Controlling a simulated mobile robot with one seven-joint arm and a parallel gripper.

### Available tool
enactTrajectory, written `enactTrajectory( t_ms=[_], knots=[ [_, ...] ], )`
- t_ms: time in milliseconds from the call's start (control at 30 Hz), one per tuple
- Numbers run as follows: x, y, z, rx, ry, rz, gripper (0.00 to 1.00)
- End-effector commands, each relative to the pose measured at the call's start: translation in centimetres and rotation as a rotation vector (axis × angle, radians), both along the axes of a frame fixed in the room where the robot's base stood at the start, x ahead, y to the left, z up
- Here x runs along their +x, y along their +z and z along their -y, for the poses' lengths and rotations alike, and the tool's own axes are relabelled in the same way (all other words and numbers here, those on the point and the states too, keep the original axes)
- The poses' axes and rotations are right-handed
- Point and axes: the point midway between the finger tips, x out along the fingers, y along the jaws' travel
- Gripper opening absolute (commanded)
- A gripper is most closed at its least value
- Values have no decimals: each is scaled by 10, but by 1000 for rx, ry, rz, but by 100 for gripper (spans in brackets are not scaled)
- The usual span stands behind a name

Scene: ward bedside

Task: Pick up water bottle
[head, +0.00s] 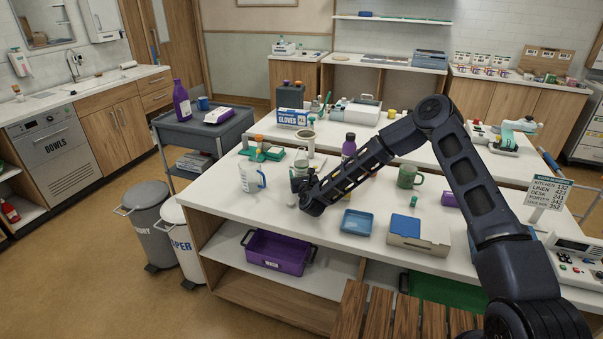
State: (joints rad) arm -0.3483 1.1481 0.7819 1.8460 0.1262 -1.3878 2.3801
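A purple bottle with a dark cap (349,146) stands upright on the white table, partly hidden behind my arm. Another, larger purple bottle (182,101) stands upright on the grey cart at the left. I cannot tell for certain which one is the water bottle. My gripper (305,206) is low over the front of the white table, beside a dark-and-clear jar (298,172) and a small white item (292,199). It is apart from both purple bottles. Its fingers are too small and dark to show whether they are open.
A white-and-blue mug (250,177), a green mug (408,176), a blue tray (358,222) and a beige box (418,236) stand on the white table (323,232). A purple bin (279,252) is on the shelf below. Two lidded bins stand at the left.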

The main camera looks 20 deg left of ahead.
Motion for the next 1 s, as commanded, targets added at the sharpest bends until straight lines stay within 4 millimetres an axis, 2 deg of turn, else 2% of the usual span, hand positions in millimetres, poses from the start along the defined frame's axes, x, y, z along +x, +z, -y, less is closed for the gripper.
enactTrajectory(
  t_ms=[33,200,667,1000],
  knots=[
    [0,0,0,0,0,0,51],
    [0,0,0,1,0,1,20],
    [0,4,0,1,-1,1,20],
    [0,25,0,2,0,0,20]
  ],
)
